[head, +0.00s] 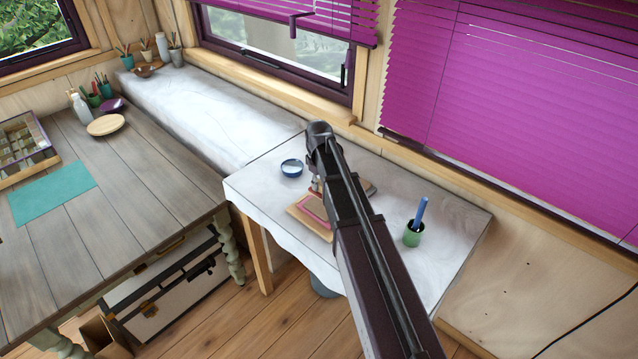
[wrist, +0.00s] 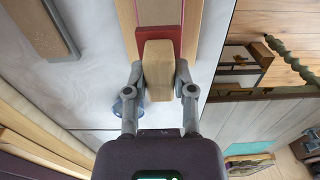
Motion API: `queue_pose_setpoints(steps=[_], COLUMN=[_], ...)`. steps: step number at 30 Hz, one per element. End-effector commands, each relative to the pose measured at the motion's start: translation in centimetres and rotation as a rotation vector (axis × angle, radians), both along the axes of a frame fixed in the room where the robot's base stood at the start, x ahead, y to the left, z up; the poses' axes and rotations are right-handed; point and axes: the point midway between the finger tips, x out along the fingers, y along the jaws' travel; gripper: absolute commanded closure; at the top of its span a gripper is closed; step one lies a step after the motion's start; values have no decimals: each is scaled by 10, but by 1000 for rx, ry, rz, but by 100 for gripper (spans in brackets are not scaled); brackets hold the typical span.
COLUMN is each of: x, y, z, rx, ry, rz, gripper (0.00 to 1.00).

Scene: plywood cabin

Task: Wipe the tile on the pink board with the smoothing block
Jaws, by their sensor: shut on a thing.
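My gripper (wrist: 158,78) is shut on the smoothing block (wrist: 158,65), a pale wooden block between its two fingers. A greyish-pink surface, probably the tile (wrist: 159,11), lies between the board's edges. I cannot tell whether the block touches the board or tile. In the head view the pink board (head: 313,209) lies on the small white-covered table, and my arm hides much of it and the gripper.
A blue-and-white bowl (head: 291,168) stands left of the arm. A green cup (head: 413,236) with a blue-handled tool stands right. The white cloth (head: 455,220) is bare at the right.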

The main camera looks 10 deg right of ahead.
Motion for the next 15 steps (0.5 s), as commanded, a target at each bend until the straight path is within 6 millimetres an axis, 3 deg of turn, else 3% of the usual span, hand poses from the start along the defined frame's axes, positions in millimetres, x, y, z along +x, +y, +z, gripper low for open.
queue_pose_setpoints(steps=[6, 15], x=[0, 0], y=[0, 0], z=[19, 22], rx=[0, 0], ry=[0, 0], rz=[0, 0], gripper=[100, 100])
